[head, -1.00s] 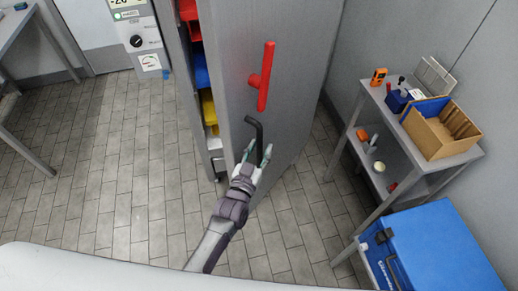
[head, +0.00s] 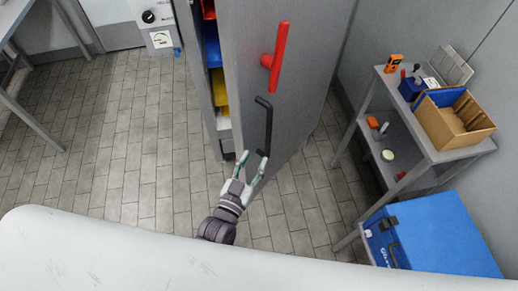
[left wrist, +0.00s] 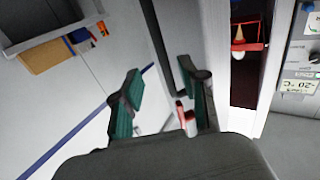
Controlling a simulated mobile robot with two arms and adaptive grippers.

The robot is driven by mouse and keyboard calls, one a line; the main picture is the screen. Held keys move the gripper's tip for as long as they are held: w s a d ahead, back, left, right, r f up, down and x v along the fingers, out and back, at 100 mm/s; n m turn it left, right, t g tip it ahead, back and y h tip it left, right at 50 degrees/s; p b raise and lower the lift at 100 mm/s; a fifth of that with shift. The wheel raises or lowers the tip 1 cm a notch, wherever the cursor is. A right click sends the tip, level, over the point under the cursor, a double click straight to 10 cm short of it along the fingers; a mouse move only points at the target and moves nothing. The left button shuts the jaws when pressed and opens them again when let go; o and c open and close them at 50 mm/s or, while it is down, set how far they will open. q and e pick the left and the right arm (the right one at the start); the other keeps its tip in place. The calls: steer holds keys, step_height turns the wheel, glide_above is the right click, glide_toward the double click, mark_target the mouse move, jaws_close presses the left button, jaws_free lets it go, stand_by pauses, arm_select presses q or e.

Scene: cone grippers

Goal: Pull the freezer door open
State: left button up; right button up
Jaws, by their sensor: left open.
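The grey freezer door (head: 308,70) stands ajar, with a gap along its left side. On its face is a black bar handle (head: 269,126), below a red lever (head: 278,58). My left gripper (head: 251,157) is open and empty at the lower end of the black handle, its fingers pointing up toward the door. In the left wrist view the two green-padded fingers (left wrist: 162,98) are spread, with the dark handle (left wrist: 162,45) beyond and beside the right finger. Whether a finger touches the handle is unclear. My right gripper is not in view.
Coloured bins (head: 218,86) show inside the freezer. On the right, a grey shelf cart (head: 400,150) holds a cardboard box (head: 452,125) and small items; a blue cooler (head: 440,235) stands before it. The tiled floor (head: 130,160) left of the door is clear.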

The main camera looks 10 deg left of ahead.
arm_select(q)
steer(key=shift+s+a, duration=0.1)
steer(key=shift+s, duration=0.2)
